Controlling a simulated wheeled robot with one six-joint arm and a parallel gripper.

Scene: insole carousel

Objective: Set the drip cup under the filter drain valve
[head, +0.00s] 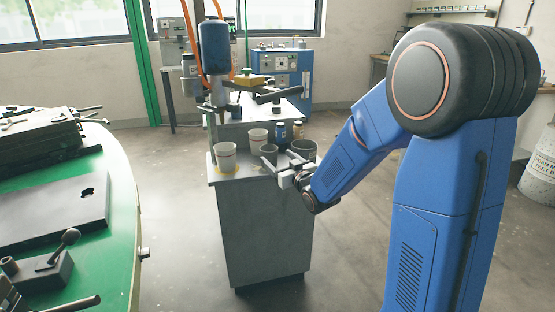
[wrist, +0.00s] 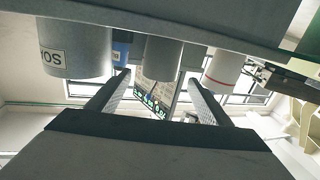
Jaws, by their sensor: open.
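Several cups stand on the grey cabinet top (head: 250,170); which one is the drip cup is not marked. A small grey cup (head: 268,153) is near my gripper (head: 282,163), at the front edge. My gripper is open and empty. In the upside-down wrist view a plain grey cup (wrist: 162,58) shows between its two fingers (wrist: 160,80); I cannot tell whether they reach around it. A white cup (head: 225,157) stands at the left by a yellow mark. Above the cabinet hangs a blue canister (head: 214,48), apparently the filter; its drain valve is not clear.
A larger grey cup (head: 304,148) stands right of my gripper; its label shows in the wrist view (wrist: 75,52). Another white cup (head: 257,137) and small bottles (head: 281,132) stand behind. A green round table (head: 125,215) is at left. Floor between is clear.

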